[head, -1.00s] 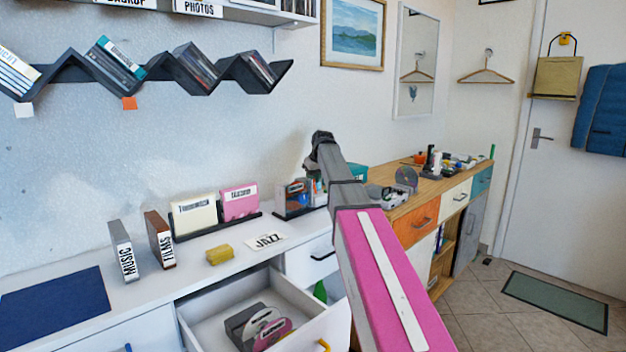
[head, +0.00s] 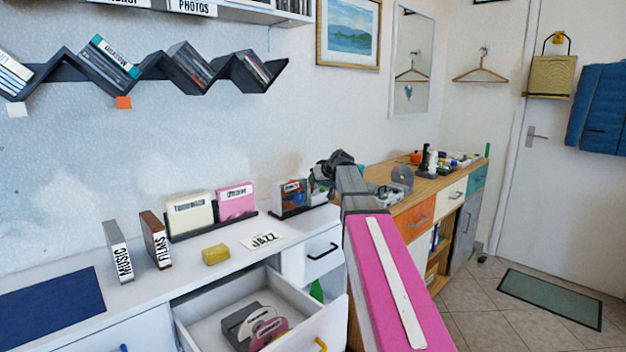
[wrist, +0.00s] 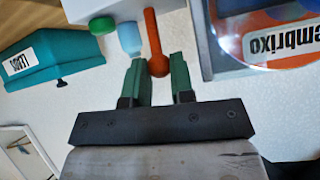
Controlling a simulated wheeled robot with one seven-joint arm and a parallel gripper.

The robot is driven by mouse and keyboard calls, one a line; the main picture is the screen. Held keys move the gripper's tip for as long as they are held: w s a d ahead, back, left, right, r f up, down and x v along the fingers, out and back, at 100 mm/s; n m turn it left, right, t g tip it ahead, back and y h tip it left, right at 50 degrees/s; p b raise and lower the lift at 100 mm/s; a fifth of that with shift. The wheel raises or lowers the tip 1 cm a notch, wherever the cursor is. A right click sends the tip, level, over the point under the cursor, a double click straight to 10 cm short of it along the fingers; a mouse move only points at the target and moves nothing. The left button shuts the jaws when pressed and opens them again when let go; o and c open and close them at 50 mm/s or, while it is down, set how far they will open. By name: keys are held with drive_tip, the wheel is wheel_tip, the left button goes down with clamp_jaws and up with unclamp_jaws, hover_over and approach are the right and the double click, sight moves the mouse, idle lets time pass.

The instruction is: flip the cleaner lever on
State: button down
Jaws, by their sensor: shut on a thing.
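The orange cleaner lever (wrist: 153,35) has a round knob end that lies between the two green fingers of my gripper (wrist: 160,62) in the wrist view. My gripper is shut on it near the knob. The lever comes out of the pale grey cleaner body (wrist: 188,38), next to a light blue knob (wrist: 129,38) and a green knob (wrist: 101,26). In the head view, my arm's end is over the near end of the wooden cabinet; fingers and lever are hidden there.
A large disc (wrist: 265,35) stands close on the right in the wrist view. A teal box (wrist: 52,52) is on the left. In the head view, an open drawer (head: 270,290) lies left of my arm, and a wooden cabinet (head: 440,180) runs behind it.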

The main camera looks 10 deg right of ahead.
drive_tip(key=shift+s+d+f+t+y, duration=0.15)
drive_tip(key=shift+s+t+y, duration=0.15)
drive_tip(key=shift+t, duration=0.15)
drive_tip(key=shift+s+d+f+t+y, duration=0.15)
drive_tip(key=shift+s+t+y, duration=0.15)
drive_tip(key=shift+t, duration=0.15)
drive_tip(key=c, duration=1.3)
unclamp_jaws()
drive_tip(key=shift+o, duration=0.2)
drive_tip(key=v, duration=1)
drive_tip(key=shift+s+d, duration=0.2)
drive_tip(key=shift+s, duration=0.15)
